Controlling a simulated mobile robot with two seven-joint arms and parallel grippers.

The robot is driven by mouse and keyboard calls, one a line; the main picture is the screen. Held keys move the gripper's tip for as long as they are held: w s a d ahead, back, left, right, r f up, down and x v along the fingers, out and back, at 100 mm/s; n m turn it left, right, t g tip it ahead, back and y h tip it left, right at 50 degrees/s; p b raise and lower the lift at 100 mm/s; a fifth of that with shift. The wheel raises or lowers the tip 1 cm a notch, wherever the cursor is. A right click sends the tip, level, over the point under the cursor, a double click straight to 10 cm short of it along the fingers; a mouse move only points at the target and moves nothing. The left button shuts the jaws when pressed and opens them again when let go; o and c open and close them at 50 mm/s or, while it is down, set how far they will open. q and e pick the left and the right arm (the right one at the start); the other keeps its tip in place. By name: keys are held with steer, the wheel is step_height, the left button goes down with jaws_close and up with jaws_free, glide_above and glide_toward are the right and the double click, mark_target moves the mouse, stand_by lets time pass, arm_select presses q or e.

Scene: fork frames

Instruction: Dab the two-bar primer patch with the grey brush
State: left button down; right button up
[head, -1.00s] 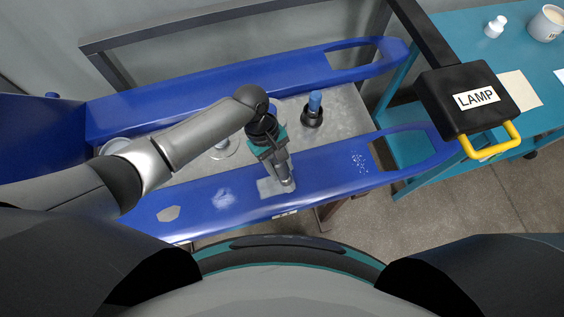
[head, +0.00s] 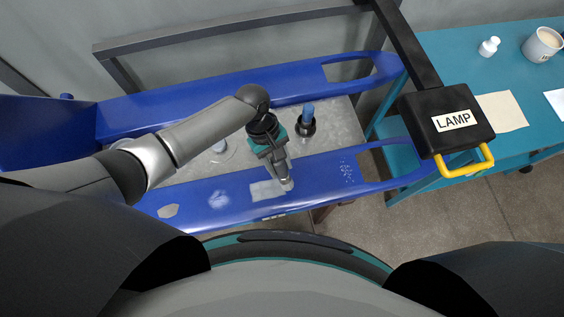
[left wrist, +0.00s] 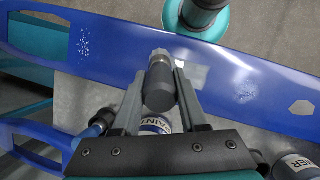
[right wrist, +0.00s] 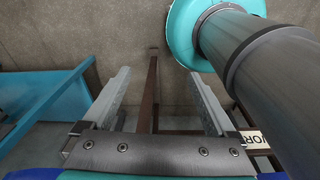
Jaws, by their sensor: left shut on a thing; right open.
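My left gripper (head: 277,160) is shut on the grey brush (left wrist: 160,88), which points down at the near blue fork tine (head: 320,175). The brush's pale tip is at the right end of a light grey rectangular patch (head: 266,190) in the head view; whether it touches is hard to tell. The left wrist view shows this patch (left wrist: 192,74) beside the brush. Other marks on the tine are a pale polygon (head: 168,211), a whitish smudge (head: 219,199) and white speckles (head: 347,171). I cannot make out bars. My right gripper (right wrist: 158,78) is open and empty above the floor.
A blue-handled tool (head: 307,112) stands in a dark holder on the grey table (head: 340,128). Paint (left wrist: 155,126) and primer (left wrist: 296,164) cans stand behind the tine. The lamp (head: 445,120) hangs at the right, near a teal bench (head: 455,65) with a cup (head: 541,44).

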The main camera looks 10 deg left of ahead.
arm_select(q)
steer(key=shift+w+r+p, duration=0.1)
steer(key=shift+r+p, duration=0.5)
steer(key=shift+r, duration=0.65)
steer(key=shift+r+p, duration=0.2)
steer(key=shift+p, duration=0.15)
arm_select(e)
steer(key=shift+s+a+r, duration=0.1)
steer(key=shift+s+r, duration=0.2)
steer(key=shift+r, duration=0.3)
steer(key=shift+s+a+r, duration=0.1)
steer(key=shift+s+r, duration=0.15)
steer(key=shift+r, duration=0.3)
steer(key=shift+d, duration=0.1)
steer(key=shift+d, duration=0.25)
